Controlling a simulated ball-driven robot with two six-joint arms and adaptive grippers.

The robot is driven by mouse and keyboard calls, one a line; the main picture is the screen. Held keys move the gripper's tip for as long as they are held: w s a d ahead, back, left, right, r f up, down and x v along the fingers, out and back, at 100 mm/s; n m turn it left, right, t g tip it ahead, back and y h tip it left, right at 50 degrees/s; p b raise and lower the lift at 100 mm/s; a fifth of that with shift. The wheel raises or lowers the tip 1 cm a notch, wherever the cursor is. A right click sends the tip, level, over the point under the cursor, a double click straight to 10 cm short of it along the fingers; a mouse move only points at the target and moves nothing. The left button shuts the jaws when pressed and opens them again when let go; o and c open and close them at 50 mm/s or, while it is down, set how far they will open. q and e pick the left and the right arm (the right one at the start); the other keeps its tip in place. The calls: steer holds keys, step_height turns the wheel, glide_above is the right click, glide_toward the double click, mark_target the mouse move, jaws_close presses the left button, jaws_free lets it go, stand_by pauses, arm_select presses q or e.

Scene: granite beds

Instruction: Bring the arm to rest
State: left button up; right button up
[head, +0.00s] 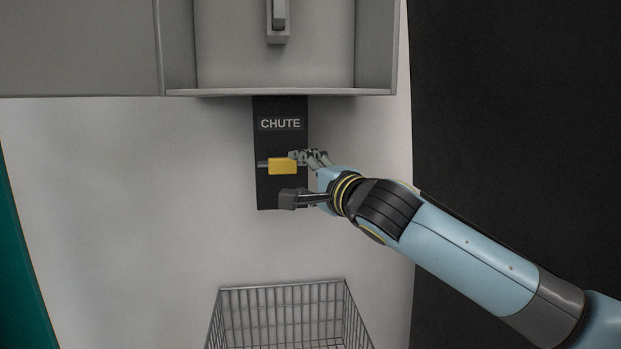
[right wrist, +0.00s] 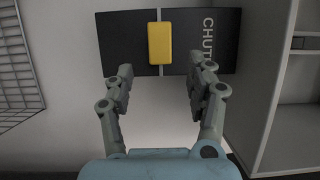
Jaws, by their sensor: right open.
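My right arm comes in from the right in the head view, and its gripper (head: 291,178) is in front of a dark panel (head: 267,196) marked CHUTE. The gripper is open, with its fingers spread and nothing between the tips. A yellow block-shaped handle (head: 282,167) sits on the panel by the fingertips. In the right wrist view the yellow handle (right wrist: 159,43) lies beyond the open fingers (right wrist: 158,84), roughly centred between them, and looks apart from them. My left gripper is not in view.
A grey cabinet (head: 80,50) with an open recess hangs above the panel; a handle (head: 278,20) shows in it. A wire basket (head: 283,284) stands below the panel. The pale wall to the left is clear. A dark surface (head: 510,110) fills the right.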

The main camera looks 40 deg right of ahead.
steer(key=shift+s+a, duration=0.2)
steer(key=shift+s, duration=0.95)
